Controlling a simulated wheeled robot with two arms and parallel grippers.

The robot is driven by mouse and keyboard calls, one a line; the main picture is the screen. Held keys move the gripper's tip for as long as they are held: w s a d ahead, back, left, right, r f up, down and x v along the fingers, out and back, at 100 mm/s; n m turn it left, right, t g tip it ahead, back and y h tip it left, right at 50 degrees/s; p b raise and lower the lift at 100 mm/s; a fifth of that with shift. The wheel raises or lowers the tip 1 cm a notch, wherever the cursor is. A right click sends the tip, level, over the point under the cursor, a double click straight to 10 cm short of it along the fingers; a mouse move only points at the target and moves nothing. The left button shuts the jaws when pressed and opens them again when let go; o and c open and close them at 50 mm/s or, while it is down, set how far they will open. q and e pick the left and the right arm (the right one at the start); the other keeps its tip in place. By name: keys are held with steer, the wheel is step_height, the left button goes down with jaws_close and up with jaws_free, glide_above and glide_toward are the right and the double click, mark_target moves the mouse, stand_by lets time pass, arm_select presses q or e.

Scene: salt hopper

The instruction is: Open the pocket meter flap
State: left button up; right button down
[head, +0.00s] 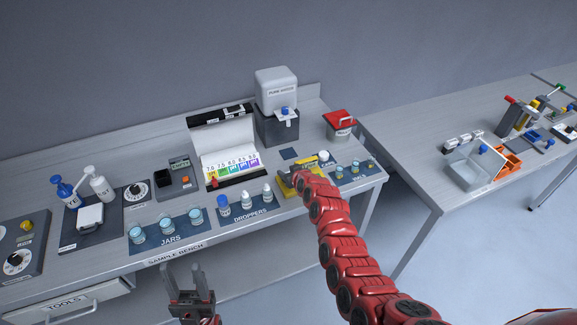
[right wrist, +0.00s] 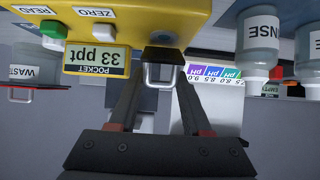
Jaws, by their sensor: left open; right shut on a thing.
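The yellow pocket meter (head: 287,190) lies near the right front of the sample bench. In the right wrist view the meter (right wrist: 112,20) is upside down, with a white ZERO button, a green READ button and a display (right wrist: 97,60) reading 33 ppt. Below a dark part (right wrist: 163,56) at its edge, a grey U-shaped handle (right wrist: 161,75) shows between the fingers of my right gripper (right wrist: 160,84), which is shut on it. Whether the flap is ajar I cannot tell. In the head view my right arm partly covers the meter. My left gripper (head: 190,283) is open and empty before the bench front.
Droppers (head: 245,201) and jars (head: 167,226) stand left of the meter. A pH colour chart (head: 232,163) and a pure-water dispenser (head: 277,110) are behind it. A red-lidded waste bin (head: 340,125) stands at the back right. Small cups (head: 354,171) sit right of my arm.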

steer(key=shift+w, duration=0.1)
stand_by(0.5)
steer(key=c, duration=0.6)
jaws_free()
steer(key=shift+s+d+r, duration=0.1)
steer(key=shift+s+r, duration=0.35)
steer(key=shift+s, duration=0.1)
steer(key=shift+s+d+r, duration=0.1)
steer(key=shift+s, duration=0.25)
steer(key=b+v, duration=0.6)
steer(key=v, duration=0.9)
steer(key=shift+r+g, duration=0.3)
steer(key=shift+r, duration=0.1)
